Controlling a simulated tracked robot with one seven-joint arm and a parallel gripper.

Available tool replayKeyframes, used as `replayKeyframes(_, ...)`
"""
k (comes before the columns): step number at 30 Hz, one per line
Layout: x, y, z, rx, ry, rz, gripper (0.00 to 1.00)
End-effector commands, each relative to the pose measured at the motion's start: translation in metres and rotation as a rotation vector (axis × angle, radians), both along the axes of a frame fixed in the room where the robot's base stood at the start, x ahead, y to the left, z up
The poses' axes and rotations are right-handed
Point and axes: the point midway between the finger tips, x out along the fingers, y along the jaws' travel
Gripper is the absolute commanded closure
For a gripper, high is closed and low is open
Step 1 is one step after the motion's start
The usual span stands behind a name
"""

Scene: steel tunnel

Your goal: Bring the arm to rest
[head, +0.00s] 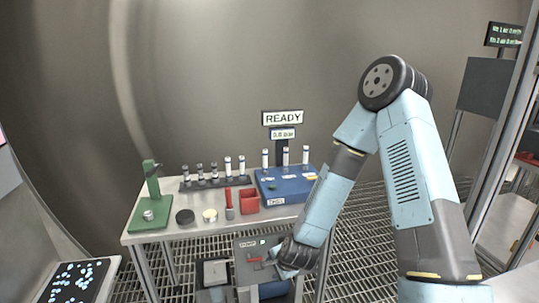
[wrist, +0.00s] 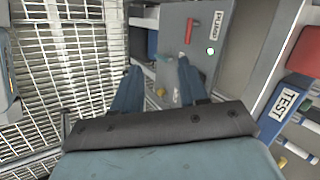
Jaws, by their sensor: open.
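My arm reaches down in front of the bench in the head view, with my gripper (head: 278,268) low beside the grey pump box (head: 248,246). In the wrist view my gripper (wrist: 158,78) has its two blue fingers apart, with nothing seen between them. The pump box's labelled panel (wrist: 213,28) lies just beyond the fingertips, with a red handle and a small green light. I cannot tell whether a fingertip touches the box. The wrist housing hides the lower middle of the wrist view.
The bench (head: 160,236) carries a green stand (head: 150,212), a red bin (head: 249,201), a rack of vials (head: 214,181) and a blue case (head: 285,190). A sign (head: 282,117) reads READY. A dark screen (head: 75,281) stands at lower left. Grating floor (head: 345,240) is open right of the bench.

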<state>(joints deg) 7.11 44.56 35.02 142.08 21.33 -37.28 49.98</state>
Motion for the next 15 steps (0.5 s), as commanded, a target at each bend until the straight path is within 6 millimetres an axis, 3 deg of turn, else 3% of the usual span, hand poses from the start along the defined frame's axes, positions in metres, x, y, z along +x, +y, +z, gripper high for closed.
replayKeyframes(15, 0.017, -0.048, 0.11, -0.228, -0.09, 0.284, 0.57)
